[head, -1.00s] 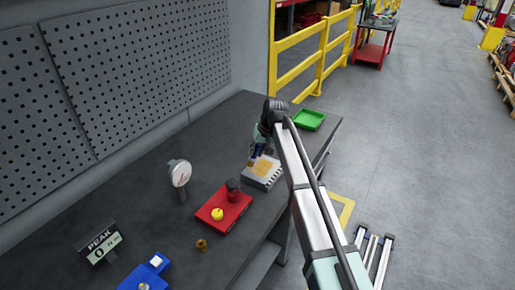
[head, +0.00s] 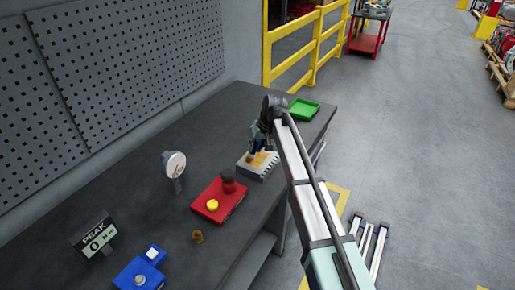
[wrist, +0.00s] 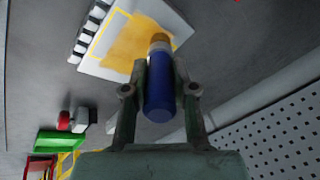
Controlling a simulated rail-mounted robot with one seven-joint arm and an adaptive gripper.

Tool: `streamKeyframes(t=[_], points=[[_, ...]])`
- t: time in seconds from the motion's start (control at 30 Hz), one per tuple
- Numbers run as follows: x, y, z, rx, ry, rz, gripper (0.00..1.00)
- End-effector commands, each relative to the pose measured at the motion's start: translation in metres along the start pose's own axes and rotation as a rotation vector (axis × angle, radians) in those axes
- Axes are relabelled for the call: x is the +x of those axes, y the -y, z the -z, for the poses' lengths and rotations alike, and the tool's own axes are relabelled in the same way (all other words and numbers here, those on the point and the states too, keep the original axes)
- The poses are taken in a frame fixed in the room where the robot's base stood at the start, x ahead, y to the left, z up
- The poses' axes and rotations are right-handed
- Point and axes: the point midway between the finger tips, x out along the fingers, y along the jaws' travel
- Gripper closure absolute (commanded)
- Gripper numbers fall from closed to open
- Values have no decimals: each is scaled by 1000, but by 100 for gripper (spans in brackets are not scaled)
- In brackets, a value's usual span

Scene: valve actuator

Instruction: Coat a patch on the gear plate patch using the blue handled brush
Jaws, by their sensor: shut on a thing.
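My gripper (wrist: 160,95) is shut on the blue handled brush (wrist: 158,85), with one finger on each side of the handle in the wrist view. The brush's tan end points at the gear plate (wrist: 92,62), a pale block with a toothed edge. An amber coated area (wrist: 125,42) covers much of the yellow-outlined patch on its top. The brush end overlaps the edge of this area; I cannot tell if it touches. In the head view the gear plate (head: 262,174) lies on the bench, and the blue brush (head: 257,147) stands over it below my wrist.
A red tray (head: 207,207) with a dark-capped jar (head: 228,180) and a yellow knob (head: 212,205) is in front of the plate. A green tray (head: 304,108) is behind it. A dial gauge (head: 175,163), peak display (head: 93,235), brass part (head: 197,237) and blue fixture (head: 138,275) stand on the bench.

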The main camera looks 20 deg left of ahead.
Motion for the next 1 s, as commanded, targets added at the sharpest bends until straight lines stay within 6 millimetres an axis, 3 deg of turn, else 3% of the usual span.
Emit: streamKeyframes(t=[0.23, 0.37, 1.0], points=[[6, 7, 16, 8, -3, -2, 100], [-19, 11, 20, 10, -5, -3, 100], [-70, 16, 32, 19, -6, -5, 100]])
